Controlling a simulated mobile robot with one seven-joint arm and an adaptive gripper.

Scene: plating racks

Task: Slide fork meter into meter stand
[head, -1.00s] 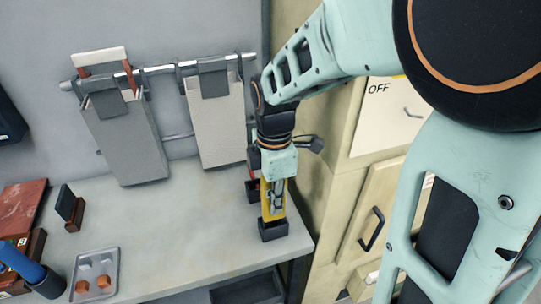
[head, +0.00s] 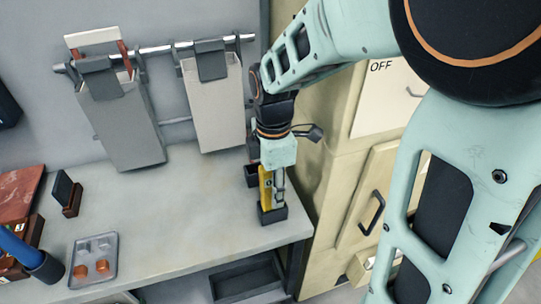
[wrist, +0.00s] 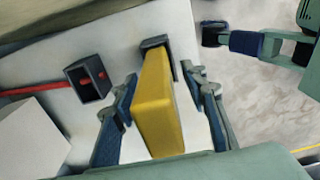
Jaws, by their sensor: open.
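The yellow fork meter (head: 265,188) stands upright at the right end of the counter. Its lower end is in the black meter stand (head: 272,215). In the wrist view, the yellow meter (wrist: 158,105) lies between my two fingers, with its far end at the dark stand (wrist: 154,43). My gripper (wrist: 161,82) is open, with a finger on each side of the meter and a visible gap at least on the left. My gripper also shows above the stand in the head view (head: 273,178). How deep the meter sits is hidden.
A second dark holder (wrist: 88,78) with red in it stands beside the meter stand. Cream cabinets (head: 350,190) rise close on the right. Grey boards (head: 130,125) hang from a rail behind. A tray (head: 94,262) lies at front left; the middle counter is clear.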

